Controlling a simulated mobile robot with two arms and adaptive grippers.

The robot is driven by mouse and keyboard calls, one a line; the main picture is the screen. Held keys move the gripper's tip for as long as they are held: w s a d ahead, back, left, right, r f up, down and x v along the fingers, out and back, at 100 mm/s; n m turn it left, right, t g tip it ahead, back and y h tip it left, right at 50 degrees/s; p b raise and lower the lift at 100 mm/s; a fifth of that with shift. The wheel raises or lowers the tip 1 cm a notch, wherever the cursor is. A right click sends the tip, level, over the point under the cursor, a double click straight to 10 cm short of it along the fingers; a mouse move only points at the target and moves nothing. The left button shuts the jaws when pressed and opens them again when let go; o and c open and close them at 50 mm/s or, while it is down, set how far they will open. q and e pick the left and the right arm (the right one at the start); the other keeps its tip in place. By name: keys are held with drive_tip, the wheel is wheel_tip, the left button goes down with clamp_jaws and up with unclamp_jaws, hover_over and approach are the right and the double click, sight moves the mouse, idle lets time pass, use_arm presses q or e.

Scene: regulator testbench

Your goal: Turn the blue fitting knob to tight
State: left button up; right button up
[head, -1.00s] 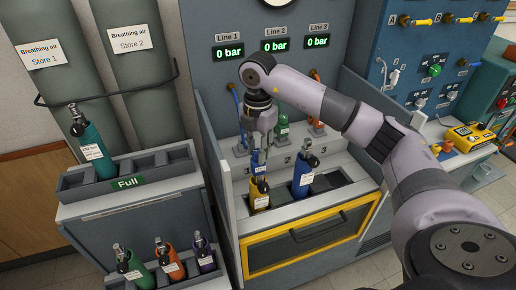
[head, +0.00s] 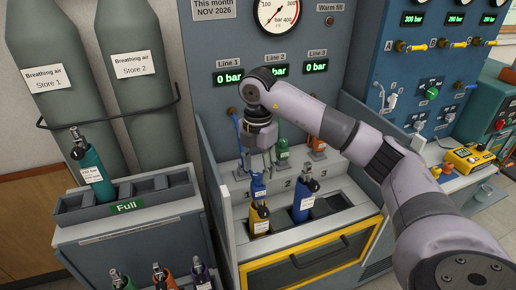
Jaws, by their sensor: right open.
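The blue fitting (head: 258,186) with a white label shows at the line 1 side of the fill station, just above and behind the valve of the yellow cylinder (head: 259,222). Its knob is too small to make out clearly. My right gripper (head: 261,168) points down directly above the blue fitting. Its fingers are apart and empty. I cannot tell whether the fingertips touch the fitting. My left gripper is not in view.
A blue cylinder (head: 302,203) stands right of the yellow one. The station's side wall (head: 212,190) bounds the left. All three line displays read 0 bar.

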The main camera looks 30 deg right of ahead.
sight(258, 176)
wheel_tip(258, 176, up, 10)
drive_tip(key=shift+f, duration=0.15)
idle(0.7)
